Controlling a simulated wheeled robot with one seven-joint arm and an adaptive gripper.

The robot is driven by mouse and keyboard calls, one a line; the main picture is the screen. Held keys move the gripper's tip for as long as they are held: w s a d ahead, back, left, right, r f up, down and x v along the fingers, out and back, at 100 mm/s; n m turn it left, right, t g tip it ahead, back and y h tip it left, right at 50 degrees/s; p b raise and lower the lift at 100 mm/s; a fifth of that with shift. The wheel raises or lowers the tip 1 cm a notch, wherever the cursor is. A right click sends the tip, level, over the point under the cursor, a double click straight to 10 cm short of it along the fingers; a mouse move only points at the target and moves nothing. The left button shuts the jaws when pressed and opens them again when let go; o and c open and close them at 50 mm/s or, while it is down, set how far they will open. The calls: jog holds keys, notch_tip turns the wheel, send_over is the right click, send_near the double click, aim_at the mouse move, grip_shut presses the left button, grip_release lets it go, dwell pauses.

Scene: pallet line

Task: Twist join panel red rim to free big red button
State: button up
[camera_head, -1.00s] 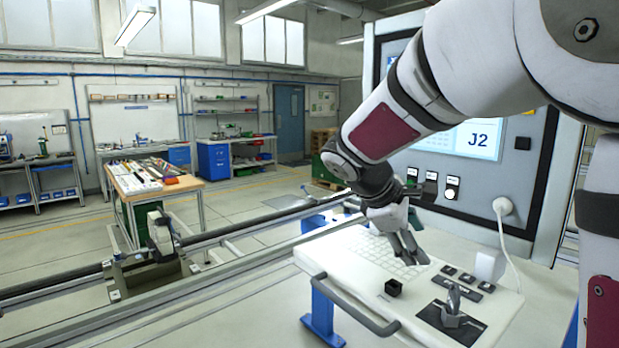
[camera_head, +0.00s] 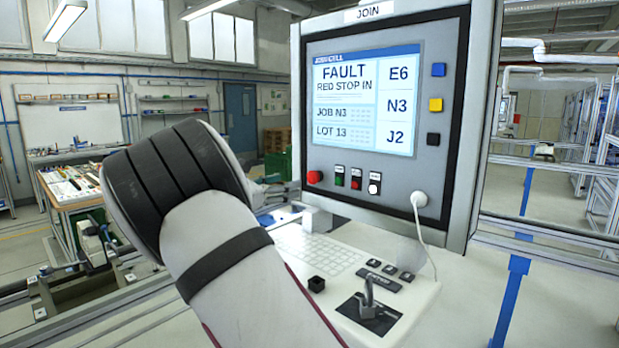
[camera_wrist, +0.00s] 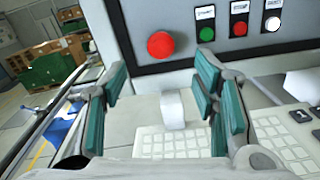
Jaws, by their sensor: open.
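The join panel (camera_head: 445,150) stands upright at the picture's middle right in the head view. Its screen reads "FAULT RED STOP IN". The big red button (camera_head: 314,177) is at the panel's lower left corner; it also shows in the wrist view (camera_wrist: 161,45), above the gap between my fingers. I cannot make out its rim apart from its face. My gripper (camera_wrist: 160,88) is open and empty, its teal finger pads spread apart below the button and not touching it. In the head view my arm hides the gripper.
Small green, red and white buttons (camera_head: 356,180) sit right of the red one. A white cable (camera_head: 430,235) hangs from the panel. Green crates (camera_wrist: 52,72) stand behind, left.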

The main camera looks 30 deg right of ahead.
aim_at(311, 177)
jog(key=p+x, duration=0.1)
jog(key=x, duration=0.9)
jog(key=shift+d, duration=0.3)
jog(key=shift+c, duration=0.6)
jog(key=c, duration=1.1)
